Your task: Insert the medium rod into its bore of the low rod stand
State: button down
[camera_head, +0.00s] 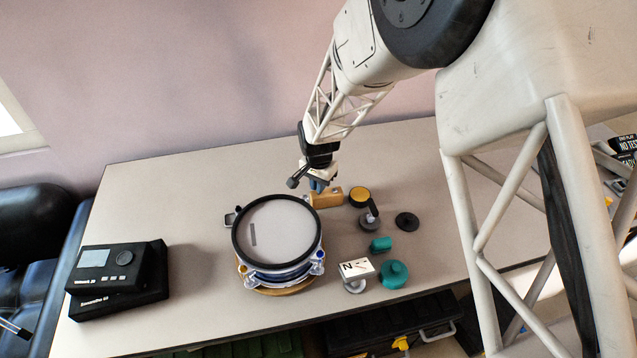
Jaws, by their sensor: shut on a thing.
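My gripper (318,184) is at the back of the table, just behind the drum's rim and beside a low orange-wooden block (327,197). The block looks like the low rod stand; its bores are too small to make out. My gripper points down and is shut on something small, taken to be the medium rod. The rod's outline is not clear at this size. I cannot tell whether it touches the block or stands over a bore.
A round drum pad (290,215) stands close in front and left. A yellow-topped disc (359,196), black disc (407,221), teal cylinder (380,244), teal knobbed piece (392,274) and white "N" block (356,267) lie right. Black boxes (119,277) sit left.

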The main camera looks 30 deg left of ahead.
dwell(0.3)
jog(key=c, duration=1.1)
grip_release()
jog(key=shift+c, duration=0.2)
jog(key=shift+r, duration=0.1)
jog(key=shift+r, duration=3.8)
